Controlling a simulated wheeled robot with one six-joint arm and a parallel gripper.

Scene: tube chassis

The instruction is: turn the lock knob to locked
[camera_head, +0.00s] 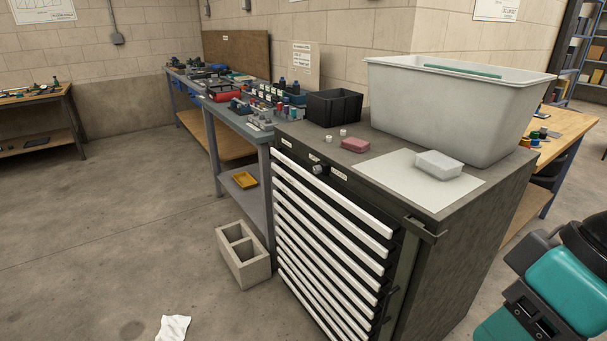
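The lock knob (318,169) is a small, round, silvery-grey knob on the dark top strip of the tool cabinet (465,255), above the white-fronted drawers. Small white labels (340,174) sit on the strip beside it. The knob is too small here to read which way it points. Teal and black parts of my own arm show at the lower right, to the right of the cabinet and well apart from the knob. My gripper's fingers do not show.
On the cabinet top are a large grey-white tub (455,110), a black bin (333,107), a pink block (355,145) and a clear box (438,164). A concrete block (243,262) and white cloth (173,328) lie on the floor. The floor at left is mostly clear.

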